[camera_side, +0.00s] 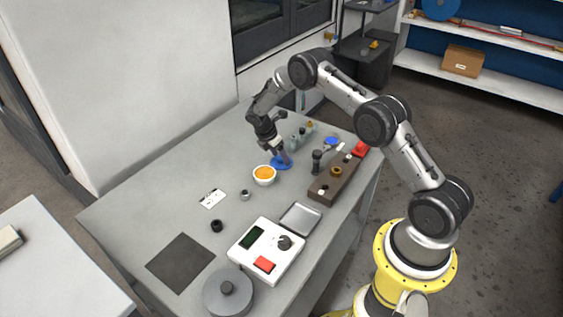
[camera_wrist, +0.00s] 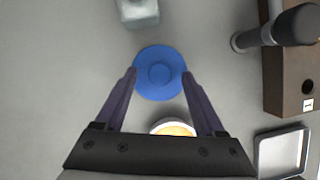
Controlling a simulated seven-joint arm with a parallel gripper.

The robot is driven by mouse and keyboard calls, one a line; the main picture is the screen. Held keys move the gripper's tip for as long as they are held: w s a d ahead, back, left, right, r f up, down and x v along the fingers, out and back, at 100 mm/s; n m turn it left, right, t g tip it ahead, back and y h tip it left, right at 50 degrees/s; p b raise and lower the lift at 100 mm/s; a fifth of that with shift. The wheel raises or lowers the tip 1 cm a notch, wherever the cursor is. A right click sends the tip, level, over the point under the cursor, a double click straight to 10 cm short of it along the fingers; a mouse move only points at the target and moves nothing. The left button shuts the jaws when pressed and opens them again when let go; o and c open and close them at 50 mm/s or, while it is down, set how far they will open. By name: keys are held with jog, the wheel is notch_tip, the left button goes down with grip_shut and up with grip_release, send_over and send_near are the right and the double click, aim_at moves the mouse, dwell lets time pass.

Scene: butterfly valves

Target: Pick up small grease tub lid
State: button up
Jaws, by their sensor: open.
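The lid, a round blue disc with a raised centre knob, lies flat on the grey table (camera_side: 130,215). In the wrist view the blue lid (camera_wrist: 160,75) sits between the tips of my gripper (camera_wrist: 160,72), one finger at each side edge. The fingers are open; I cannot tell whether they touch the rim. In the side view the lid (camera_side: 277,163) is partly hidden by my gripper (camera_side: 284,157), which points down over it. The white tub (camera_side: 264,174) with orange grease stands open beside the lid, and its rim (camera_wrist: 173,124) shows partly between my fingers.
A brown block (camera_side: 325,188) with fittings, a dark-handled tool (camera_wrist: 285,28) and a shallow metal tray (camera_side: 300,219) lie to the right. A pale block (camera_wrist: 139,10) is beyond the lid. A white device (camera_side: 268,240) and dark mat (camera_side: 181,262) are nearer the front. The table's left is mostly clear.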

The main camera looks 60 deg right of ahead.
jog(key=shift+d+f, duration=0.15)
jog(key=shift+f, duration=0.1)
grip_shut()
jog(key=shift+r, duration=0.15)
